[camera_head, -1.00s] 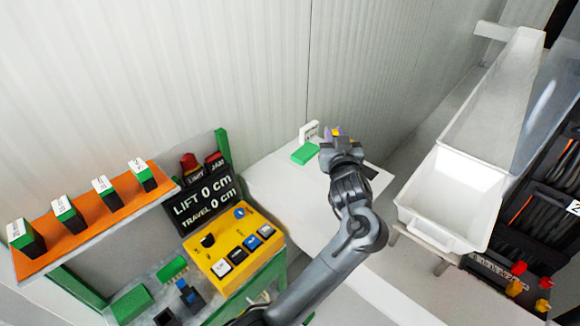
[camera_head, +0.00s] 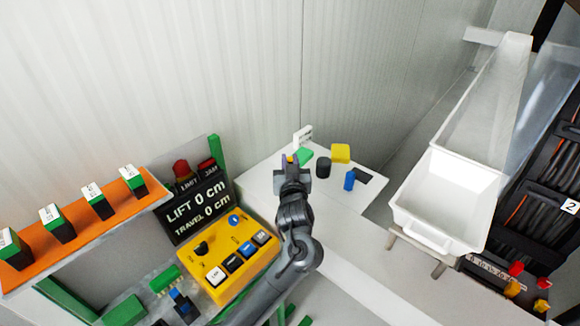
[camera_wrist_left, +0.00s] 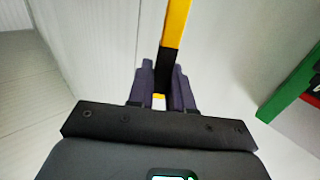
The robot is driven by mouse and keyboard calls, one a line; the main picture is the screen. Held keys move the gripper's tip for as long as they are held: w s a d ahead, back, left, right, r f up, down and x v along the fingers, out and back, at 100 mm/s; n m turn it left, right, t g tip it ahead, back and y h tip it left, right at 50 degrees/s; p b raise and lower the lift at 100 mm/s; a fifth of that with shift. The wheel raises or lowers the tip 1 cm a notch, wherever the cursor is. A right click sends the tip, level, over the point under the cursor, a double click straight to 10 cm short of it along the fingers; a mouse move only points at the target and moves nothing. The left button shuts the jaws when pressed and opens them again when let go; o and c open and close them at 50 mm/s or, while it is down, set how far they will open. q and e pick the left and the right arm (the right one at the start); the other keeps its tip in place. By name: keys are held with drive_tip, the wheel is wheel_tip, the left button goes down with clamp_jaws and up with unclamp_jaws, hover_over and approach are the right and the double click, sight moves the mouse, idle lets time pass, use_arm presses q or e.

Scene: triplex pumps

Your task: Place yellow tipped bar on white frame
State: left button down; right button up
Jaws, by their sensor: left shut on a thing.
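My left gripper (camera_head: 293,167) is over the left part of the white table, its arm coming up from below. In the left wrist view its two dark fingers (camera_wrist_left: 162,88) are shut on the yellow tipped bar (camera_wrist_left: 175,35), which is yellow at its far part and black nearer the fingers. In the head view only a small yellow bit of the bar (camera_head: 290,158) shows, and the gripper hides the rest. I cannot tell for sure which white thing is the white frame. A small white upright plate (camera_head: 303,135) stands behind a green block (camera_head: 303,156).
The white table (camera_head: 340,200) also bears a yellow block (camera_head: 340,153), a black cylinder (camera_head: 323,167) and a blue piece (camera_head: 350,180). A yellow control panel (camera_head: 230,262) and an orange shelf (camera_head: 75,228) are left. A white bin (camera_head: 445,200) is right.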

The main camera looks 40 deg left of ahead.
use_arm(q)
drive_tip(key=shift+f, duration=0.55)
drive_tip(key=shift+f, duration=0.15)
drive_tip(key=c, duration=1)
unclamp_jaws()
drive_tip(key=p+v, duration=0.1)
drive_tip(key=v, duration=1.1)
drive_tip(key=shift+d, duration=0.1)
